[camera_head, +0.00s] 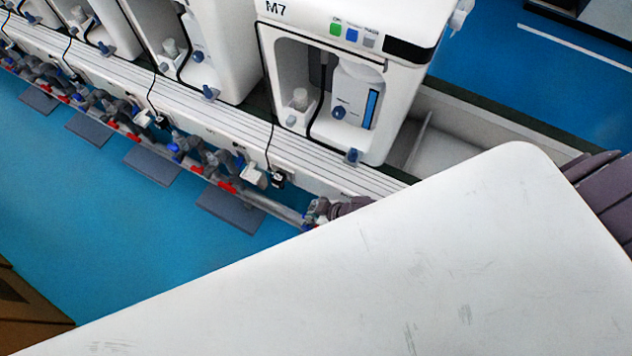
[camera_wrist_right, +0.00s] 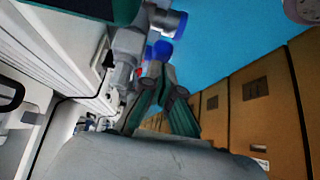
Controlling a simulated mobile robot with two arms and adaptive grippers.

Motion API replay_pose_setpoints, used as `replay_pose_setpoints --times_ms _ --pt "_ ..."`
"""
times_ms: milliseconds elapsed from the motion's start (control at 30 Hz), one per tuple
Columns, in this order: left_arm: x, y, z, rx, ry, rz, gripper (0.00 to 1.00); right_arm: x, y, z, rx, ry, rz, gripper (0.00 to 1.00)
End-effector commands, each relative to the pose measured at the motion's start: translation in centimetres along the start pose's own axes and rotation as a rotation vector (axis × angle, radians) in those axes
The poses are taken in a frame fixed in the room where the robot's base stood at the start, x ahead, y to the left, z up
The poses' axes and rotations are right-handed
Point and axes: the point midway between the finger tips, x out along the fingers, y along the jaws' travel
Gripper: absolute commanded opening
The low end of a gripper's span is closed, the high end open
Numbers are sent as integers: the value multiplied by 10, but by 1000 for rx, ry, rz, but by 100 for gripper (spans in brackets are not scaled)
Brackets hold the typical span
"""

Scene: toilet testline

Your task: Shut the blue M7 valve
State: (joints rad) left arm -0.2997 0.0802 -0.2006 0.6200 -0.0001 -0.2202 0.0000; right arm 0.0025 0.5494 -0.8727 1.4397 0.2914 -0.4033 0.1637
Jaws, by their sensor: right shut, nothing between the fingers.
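The white machine labelled M7 (camera_head: 345,20) stands at the top middle of the head view. A blue valve handle (camera_wrist_right: 162,49) shows in the right wrist view on grey pipework, right at the tips of my right gripper (camera_wrist_right: 160,72). The fingers are shut with nothing between them; I cannot tell whether the tips touch the handle. In the head view my right gripper (camera_head: 328,209) shows only in small part at the pipe below M7, and my own white arm link hides the rest. My left gripper is not in view.
Other white machines (camera_head: 195,50) stand in a row to the left. A pipe run with red and blue valve handles (camera_head: 226,187) follows the bench's front. Grey plates (camera_head: 230,208) lie below it. Blue floor (camera_head: 110,230) is open in front. Brown boxes (camera_wrist_right: 245,95) stand right in the wrist view.

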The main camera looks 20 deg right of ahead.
Motion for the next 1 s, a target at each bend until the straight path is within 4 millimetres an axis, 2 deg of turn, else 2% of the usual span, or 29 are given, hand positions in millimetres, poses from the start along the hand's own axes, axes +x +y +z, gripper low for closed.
replay_pose_setpoints --times_ms 33,167,200,500,700,900,1000 --pt "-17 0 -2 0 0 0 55 -14 2 -11 0 3 3 0" --pt "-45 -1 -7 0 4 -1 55 -37 6 -28 -1 9 10 0" --pt "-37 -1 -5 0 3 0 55 -42 7 -16 -1 4 9 0" --pt "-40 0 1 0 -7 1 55 -103 7 0 -3 9 10 0" --pt "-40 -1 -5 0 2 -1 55 -122 7 4 -3 10 11 0" --pt "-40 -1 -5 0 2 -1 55 -124 7 4 -2 11 11 0" --pt "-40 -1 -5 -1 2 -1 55 -125 -1 -6 8 12 12 0"
